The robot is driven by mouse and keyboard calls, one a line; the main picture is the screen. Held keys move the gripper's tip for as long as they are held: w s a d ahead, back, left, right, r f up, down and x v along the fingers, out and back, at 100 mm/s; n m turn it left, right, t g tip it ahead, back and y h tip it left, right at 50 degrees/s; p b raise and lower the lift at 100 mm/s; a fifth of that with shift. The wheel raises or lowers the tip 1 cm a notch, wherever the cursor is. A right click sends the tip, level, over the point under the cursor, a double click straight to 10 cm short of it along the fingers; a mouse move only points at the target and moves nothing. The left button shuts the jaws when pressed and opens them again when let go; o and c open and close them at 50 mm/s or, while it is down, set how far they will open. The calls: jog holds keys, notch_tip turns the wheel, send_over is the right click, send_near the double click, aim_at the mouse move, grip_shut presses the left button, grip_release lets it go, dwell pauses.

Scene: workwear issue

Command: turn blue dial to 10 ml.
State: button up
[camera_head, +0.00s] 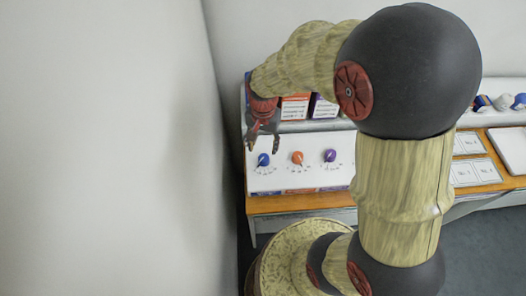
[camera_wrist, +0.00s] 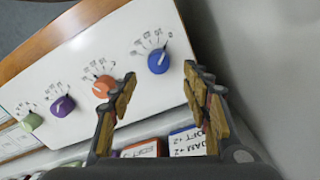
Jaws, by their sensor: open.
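The blue dial (camera_head: 263,159) is the leftmost knob on a white panel (camera_head: 345,177) in the head view. In the wrist view the blue dial (camera_wrist: 158,61) has a pale pointer line and small scale marks around its upper side; the scale numbers are too small to read. My gripper (camera_head: 262,146) is open and empty, above and close to the blue dial in the head view. In the wrist view its two fingertips (camera_wrist: 160,77) are spread, with the dial visible beyond and between them, apart from both fingers.
An orange dial (camera_wrist: 103,86) is beside the left finger. A purple dial (camera_wrist: 62,106) and a green dial (camera_wrist: 32,121) lie farther along the panel. Labelled boxes (camera_head: 295,107) stand behind it. A plain wall (camera_head: 120,150) rises close on the left.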

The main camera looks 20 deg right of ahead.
aim_at(264, 157)
notch_tip(264, 157, down, 7)
jog(key=shift+d+r+b, duration=0.1)
jog(key=shift+b, duration=0.5)
jog(key=shift+s, duration=0.1)
jog(key=shift+c, duration=0.6)
jog(key=c, duration=1)
